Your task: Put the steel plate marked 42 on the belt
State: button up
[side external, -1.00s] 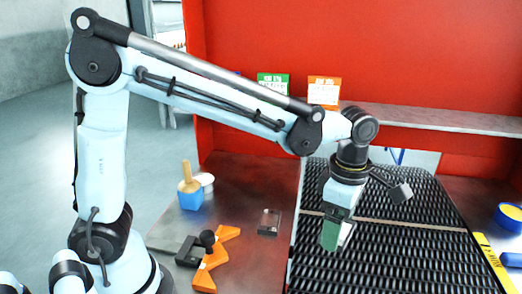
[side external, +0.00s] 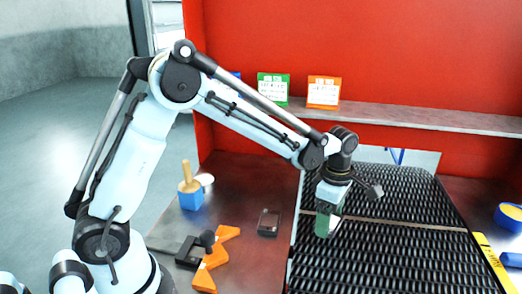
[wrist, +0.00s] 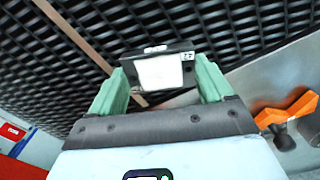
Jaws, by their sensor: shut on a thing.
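My gripper (wrist: 157,85) has green fingers shut on a dark plate with a white face (wrist: 186,78). A small mark sits at the plate's upper right corner, too small to read surely. In the side external view my gripper (side external: 325,226) is over the left part of the black mesh belt (side external: 390,255), and only a pale bit of the plate shows beside the fingers. The belt also fills the back of the wrist view (wrist: 230,30). Whether the plate touches the belt I cannot tell.
A dark block (side external: 269,223) lies on the table left of the belt, near orange brackets (side external: 216,258), a black clamp-like piece (side external: 190,250) and a blue box with a wooden handle (side external: 190,198). A shelf (side external: 420,119) runs behind.

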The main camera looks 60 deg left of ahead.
jog(key=shift+f, duration=1.65)
jog(key=shift+f, duration=0.1)
jog(key=o, duration=1.3)
notch_tip(320, 180, up, 12)
jog(key=shift+s+a+r+m+t, duration=0.3)
jog(key=shift+s+a+m+t, duration=0.8)
jog(key=shift+s+m, duration=2.05)
jog(key=shift+s+a+r+m+t, duration=0.25)
jog(key=shift+s+a+m+t, duration=0.95)
jog(key=shift+m, duration=3.1)
jog(key=shift+s+a+r+m+t, duration=0.4)
jog(key=shift+s+m+t, duration=0.9)
jog(key=shift+s+m, duration=2.15)
